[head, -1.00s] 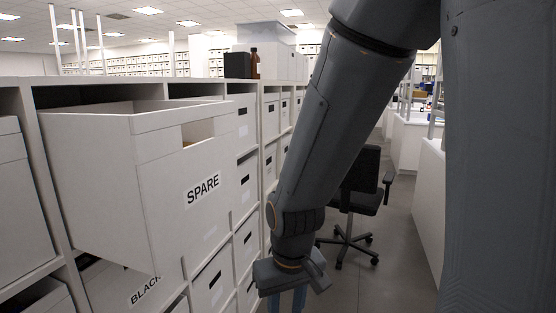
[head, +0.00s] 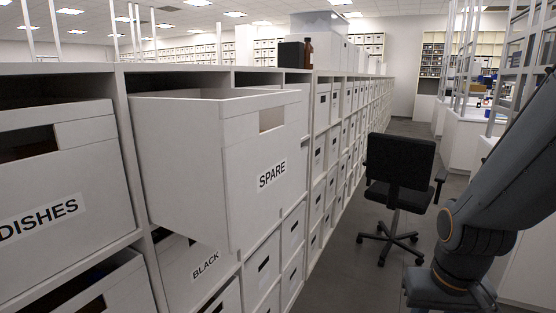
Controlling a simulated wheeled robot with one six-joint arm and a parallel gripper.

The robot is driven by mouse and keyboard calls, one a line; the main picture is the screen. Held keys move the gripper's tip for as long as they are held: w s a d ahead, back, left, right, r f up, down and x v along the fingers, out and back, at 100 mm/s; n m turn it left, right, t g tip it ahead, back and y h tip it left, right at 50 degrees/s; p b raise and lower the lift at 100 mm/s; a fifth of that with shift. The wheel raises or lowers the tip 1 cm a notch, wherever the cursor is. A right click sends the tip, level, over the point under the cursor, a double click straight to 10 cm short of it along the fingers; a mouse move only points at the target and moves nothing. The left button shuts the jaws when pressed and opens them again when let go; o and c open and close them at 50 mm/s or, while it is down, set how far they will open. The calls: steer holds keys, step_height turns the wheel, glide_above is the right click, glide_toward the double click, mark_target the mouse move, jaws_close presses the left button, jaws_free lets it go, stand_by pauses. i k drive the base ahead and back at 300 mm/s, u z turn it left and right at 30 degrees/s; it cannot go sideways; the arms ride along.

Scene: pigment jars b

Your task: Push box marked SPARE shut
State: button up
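The white box marked SPARE (head: 205,160) sticks well out of its compartment in the shelf unit, left of the middle of the head view. Its label and a cut-out hand hole show on its front face. My gripper (head: 450,300) is at the lower right, cut off by the bottom edge of the picture. It is well to the right of the box and apart from it. Its fingertips are out of the picture.
The box marked DISHES (head: 90,165) is left of SPARE, and the box marked BLACK (head: 190,272) is below it. A black office chair (head: 400,165) stands in the aisle between the shelf unit and my arm. A brown bottle (head: 308,54) stands on the shelf top.

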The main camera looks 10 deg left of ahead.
mark_target(215, 165)
steer(key=u, duration=1.05)
steer(key=i, duration=0.45)
steer(key=z, duration=0.05)
steer(key=k, duration=0.5)
steer(key=u, duration=2.7)
steer(key=k, duration=0.35)
steer(key=z, duration=1.55)
